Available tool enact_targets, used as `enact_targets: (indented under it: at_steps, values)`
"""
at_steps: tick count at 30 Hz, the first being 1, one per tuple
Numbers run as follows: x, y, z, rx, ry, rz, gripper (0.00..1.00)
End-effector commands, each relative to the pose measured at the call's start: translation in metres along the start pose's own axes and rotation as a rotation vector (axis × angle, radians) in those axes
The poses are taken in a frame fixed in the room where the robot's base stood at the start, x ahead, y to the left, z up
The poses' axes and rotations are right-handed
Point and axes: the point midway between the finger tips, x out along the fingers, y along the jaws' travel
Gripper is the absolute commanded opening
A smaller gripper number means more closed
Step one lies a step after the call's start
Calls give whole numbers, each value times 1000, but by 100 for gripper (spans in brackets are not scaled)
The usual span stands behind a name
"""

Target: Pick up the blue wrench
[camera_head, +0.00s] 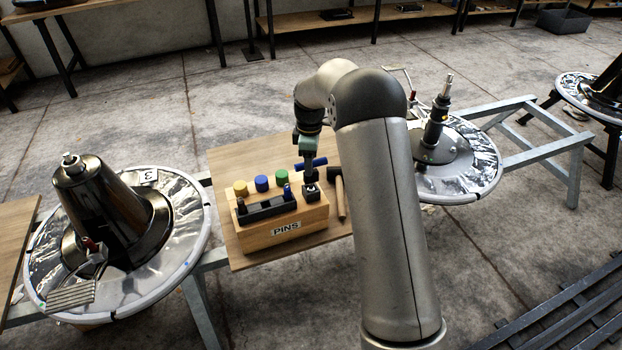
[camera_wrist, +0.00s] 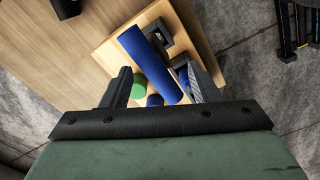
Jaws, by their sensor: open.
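The blue wrench (camera_head: 320,162) shows in the head view as a short blue bar on a dark upright stem, at the right end of the wooden PINS box (camera_head: 262,236). In the wrist view its blue handle (camera_wrist: 150,62) is a thick cylinder running diagonally through the gap between my fingers. My gripper (camera_head: 309,168) points down over this end of the box, at the handle. Its fingers (camera_wrist: 160,74) are open, one on each side of the handle, with no clear grip on it. The wrench's lower end is hard to make out.
A wooden-handled tool (camera_head: 341,200) lies right of the box.

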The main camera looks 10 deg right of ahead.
Motion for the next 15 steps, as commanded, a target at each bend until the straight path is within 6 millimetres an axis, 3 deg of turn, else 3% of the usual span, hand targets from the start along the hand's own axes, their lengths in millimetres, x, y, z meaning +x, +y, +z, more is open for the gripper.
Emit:
enact_targets:
  at_steps: [8,15]
  values:
    - [17,1,0,1,0,-2,55]
    - [52,6,2,2,0,-1,55]
